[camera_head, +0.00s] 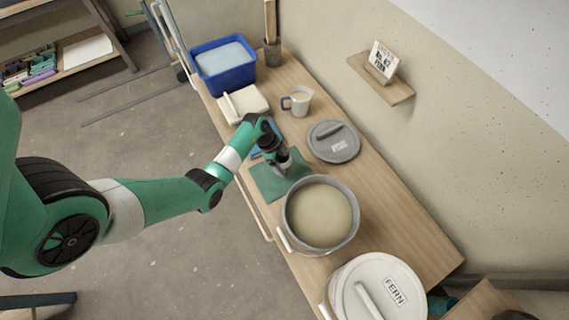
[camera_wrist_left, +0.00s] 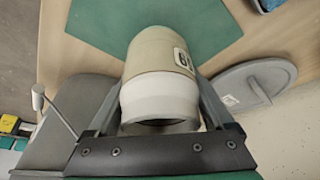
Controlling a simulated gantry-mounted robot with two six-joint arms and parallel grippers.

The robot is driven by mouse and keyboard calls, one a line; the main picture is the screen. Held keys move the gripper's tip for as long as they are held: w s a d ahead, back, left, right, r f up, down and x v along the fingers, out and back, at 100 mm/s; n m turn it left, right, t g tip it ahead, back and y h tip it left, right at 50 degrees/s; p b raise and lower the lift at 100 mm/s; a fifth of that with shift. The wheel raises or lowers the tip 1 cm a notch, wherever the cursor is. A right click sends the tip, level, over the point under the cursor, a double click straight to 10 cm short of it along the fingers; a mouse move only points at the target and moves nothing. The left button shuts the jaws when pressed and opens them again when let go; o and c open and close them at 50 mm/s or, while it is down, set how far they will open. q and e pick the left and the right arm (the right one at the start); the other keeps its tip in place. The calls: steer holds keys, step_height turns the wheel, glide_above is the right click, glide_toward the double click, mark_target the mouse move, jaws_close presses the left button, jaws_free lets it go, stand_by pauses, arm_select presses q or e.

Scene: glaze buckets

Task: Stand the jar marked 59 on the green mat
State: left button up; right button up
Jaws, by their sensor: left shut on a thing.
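My left gripper (camera_head: 282,164) is over the green mat (camera_head: 262,184) on the bench, pointing down. In the left wrist view its two fingers are shut on a jar (camera_wrist_left: 160,60), one on each side. The jar has a beige body, a white band at the end near me and a dark opening. A label on its side is turned and partly cut off, so I cannot read the full number. The jar's far end overlaps the green mat (camera_wrist_left: 105,22) in that view. I cannot tell whether it touches the mat. My right gripper is not in view.
An open bucket of beige glaze (camera_head: 320,213) stands close beside the mat. A lidded bucket marked FERN (camera_head: 378,290) is nearer. A grey lid (camera_head: 334,142), a jug (camera_head: 298,101) and a blue tub (camera_head: 223,66) lie beyond. A small wall shelf (camera_head: 390,86) is at right.

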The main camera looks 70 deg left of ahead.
arm_select(q)
step_height(320, 180, down, 4)
steer(key=b, duration=0.2)
steer(key=shift+r+b, duration=0.1)
steer(key=shift+b, duration=0.2)
steer(key=shift+r, duration=0.1)
steer(key=o, duration=1.5)
steer(key=p+v, duration=0.7)
steer(key=v, duration=0.4)
steer(key=shift+a+r, duration=0.1)
steer(key=shift+r, duration=0.1)
steer(key=shift+s+a+r, duration=0.1)
steer(key=shift+r, duration=0.2)
